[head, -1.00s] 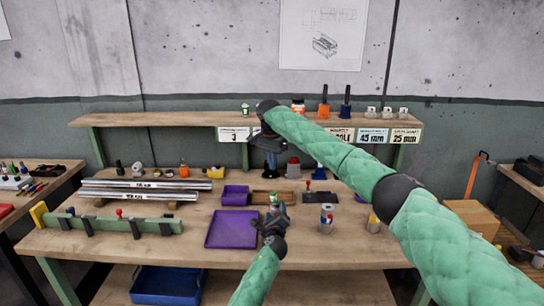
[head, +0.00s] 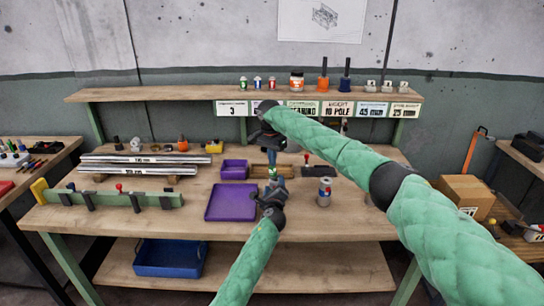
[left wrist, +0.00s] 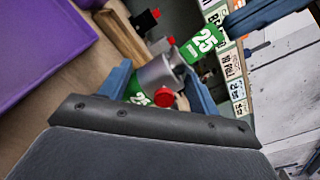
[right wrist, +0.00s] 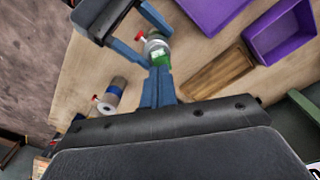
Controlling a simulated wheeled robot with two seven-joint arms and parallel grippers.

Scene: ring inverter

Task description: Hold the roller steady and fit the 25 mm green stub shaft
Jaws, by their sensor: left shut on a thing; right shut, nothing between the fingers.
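My left gripper (left wrist: 170,95) is shut on the grey metal roller (left wrist: 158,75), which has a red knob at its side; its fingers flank the roller. A green piece marked 25, the stub shaft (left wrist: 203,43), sits at the roller's end and looks in line with it; how deep it sits I cannot tell. A second green 25 mark (left wrist: 138,94) shows lower on the roller side. My right gripper (right wrist: 160,72) is shut, its blue fingertips at the stub shaft's outer end. In the head view both grippers meet above the bench, the left (head: 271,190) below the right (head: 275,165).
A purple tray (head: 232,217) lies left of the grippers, with a purple bin (head: 234,163) behind. Another roller-like can (head: 325,190) stands to the right. Steel bars and a green rack (head: 105,197) fill the left bench. The shelf (head: 200,94) spans behind.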

